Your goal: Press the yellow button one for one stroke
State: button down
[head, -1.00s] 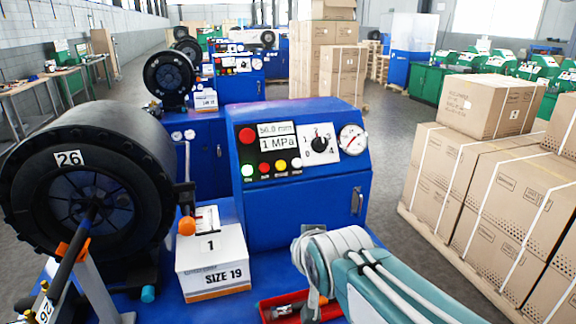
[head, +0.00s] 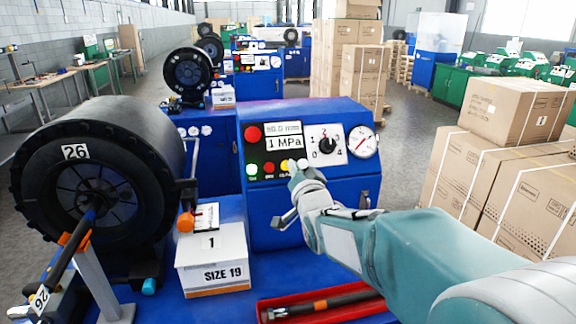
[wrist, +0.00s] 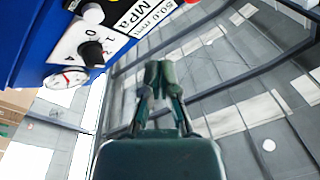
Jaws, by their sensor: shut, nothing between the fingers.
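The yellow button (head: 284,166) sits in the row of small buttons on the near blue machine's front panel (head: 255,205), between a red button (head: 268,168) and a white one. The end of my arm is close to this row, just below and right of the yellow button in the head view. I cannot tell there whether it touches. My gripper (wrist: 160,72) is shut and empty in the wrist view, its fingertips together, seen against the background to the right of the panel. The yellow button is not identifiable in the wrist view.
The panel has a larger red button (head: 253,134), a selector dial (head: 327,145) and a gauge (head: 363,142). A box labelled 1 and SIZE 19 (head: 213,262) stands left. A red tray (head: 375,311) holding a tool lies below my arm. Cartons (head: 500,178) stand right.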

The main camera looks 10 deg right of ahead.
jog(key=shift+w+d+r+t, duration=0.3)
jog(key=shift+w+d+t, duration=0.2)
jog(key=shift+w+t, duration=0.25)
jog(key=shift+w+a, duration=0.1)
jog(key=shift+a, duration=0.2)
jog(key=w+f, duration=0.5)
jog(key=w, duration=0.2)
jog(key=shift+w+d, duration=0.15)
jog(key=shift+w, duration=0.05)
dwell(1.1)
jog(key=shift+w+f, duration=0.1)
jog(key=shift+w, duration=0.1)
jog(key=shift+w+f, duration=0.25)
jog(key=shift+w, duration=0.15)
dwell(1.0)
jog(key=shift+s, duration=0.1)
jog(key=shift+s+r, duration=0.45)
jog(key=shift+s, duration=0.2)
